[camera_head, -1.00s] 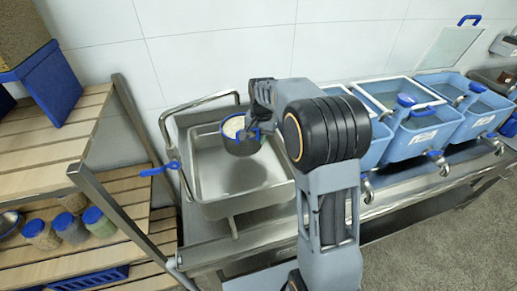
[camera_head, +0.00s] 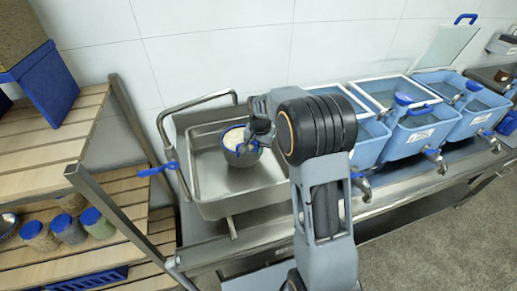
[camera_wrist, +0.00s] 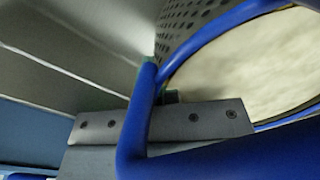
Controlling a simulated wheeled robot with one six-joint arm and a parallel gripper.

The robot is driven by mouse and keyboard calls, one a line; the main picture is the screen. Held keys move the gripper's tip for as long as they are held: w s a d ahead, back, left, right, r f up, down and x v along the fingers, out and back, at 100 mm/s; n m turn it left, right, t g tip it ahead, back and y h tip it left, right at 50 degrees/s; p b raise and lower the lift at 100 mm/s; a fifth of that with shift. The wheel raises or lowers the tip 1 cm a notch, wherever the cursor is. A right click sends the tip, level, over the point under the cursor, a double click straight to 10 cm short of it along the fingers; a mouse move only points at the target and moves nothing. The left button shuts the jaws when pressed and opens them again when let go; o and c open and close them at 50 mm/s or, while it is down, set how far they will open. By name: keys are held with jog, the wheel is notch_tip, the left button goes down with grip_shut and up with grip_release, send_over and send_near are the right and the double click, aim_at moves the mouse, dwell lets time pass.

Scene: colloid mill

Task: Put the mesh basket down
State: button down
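The mesh basket (camera_head: 241,157) is a round, perforated grey basket with a blue rim and blue handle, filled with cream-coloured material. In the head view it is inside the outline of the steel sink (camera_head: 212,204), towards its back right. I cannot tell whether it touches the sink floor. My gripper (camera_head: 255,139) is at the basket's right side, partly hidden by my arm. In the wrist view the perforated wall (camera_wrist: 190,18) and blue handle of the basket are close up, and my gripper (camera_wrist: 155,118) is shut on the handle.
Several blue tubs (camera_head: 418,133) with taps stand to the right. A wooden shelf (camera_head: 75,140) with jars is on the left. The sink's front left is clear.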

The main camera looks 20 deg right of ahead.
jog(key=shift+f, duration=0.4)
jog(key=c, duration=1.4)
grip_release()
jog(key=shift+o, duration=0.2)
notch_tip(320, 180, up, 13)
jog(key=s+a+f+n+t, duration=0.2)
jog(key=s+n, duration=0.5)
jog(key=s, duration=1.5)
jog(key=shift+s+t, duration=0.3)
jog(key=shift+t, duration=0.5)
